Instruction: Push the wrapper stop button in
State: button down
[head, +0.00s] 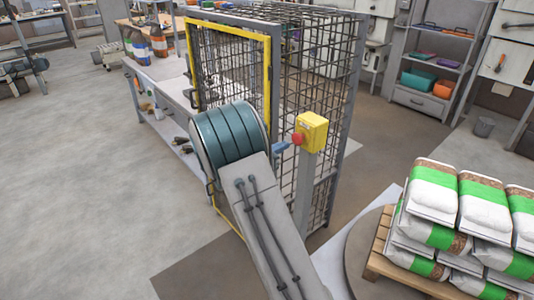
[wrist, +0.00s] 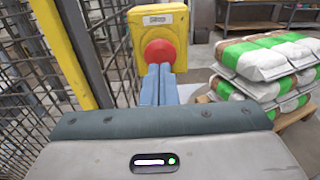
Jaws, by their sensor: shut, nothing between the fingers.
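The wrapper stop button (head: 298,138) is a round red knob on the face of a yellow box (head: 313,130), which sits on a grey post. In the wrist view the red button (wrist: 160,52) shows in the upper middle, below a small label on the yellow box (wrist: 150,20). My gripper (head: 287,146) has blue fingers, shut with nothing between them. In the wrist view the fingertips (wrist: 159,68) lie over the lower part of the button. The tips are at or very close to the button's face; I cannot tell if they touch.
A wire mesh cage (head: 320,70) with a yellow-framed door (head: 230,32) stands just behind and beside the post. Stacked white and green bags (head: 484,205) lie on a wooden pallet (head: 400,277) at right. Open floor (head: 80,180) lies at left.

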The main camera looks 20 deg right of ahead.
aim_at(295, 140)
jog(key=shift+x, duration=1.6)
